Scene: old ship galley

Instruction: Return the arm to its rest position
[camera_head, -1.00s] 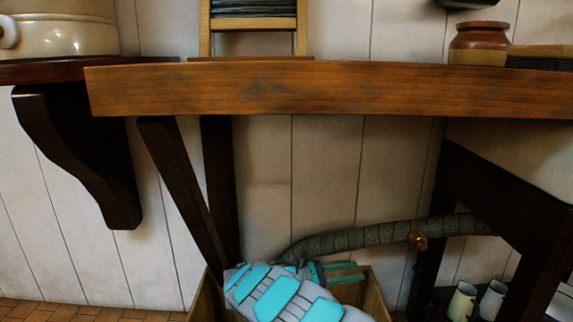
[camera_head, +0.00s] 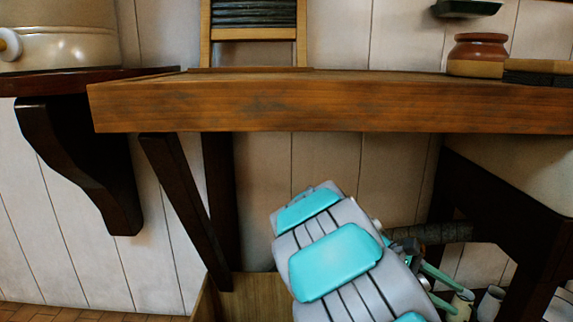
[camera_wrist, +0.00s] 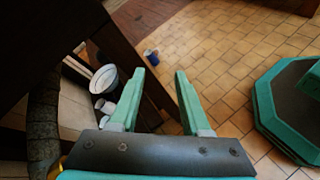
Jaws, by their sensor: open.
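My arm, grey with turquoise pads, rises in front of the space under the wooden counter (camera_head: 280,105) in the head view. My gripper (camera_wrist: 162,78) shows in the wrist view with its two green fingers apart and nothing between them. The fingers point out over the tiled floor (camera_wrist: 215,50). In the head view, my gripper (camera_head: 440,285) is partly hidden behind my arm, at the lower right below the counter.
A wooden box (camera_head: 250,290) stands below the counter, partly behind my arm. A dark pipe (camera_head: 445,232) runs along the wall. White cups (camera_head: 490,303) stand at the lower right. A jar (camera_head: 478,55) sits on the counter. Dark legs (camera_head: 187,205) flank the space.

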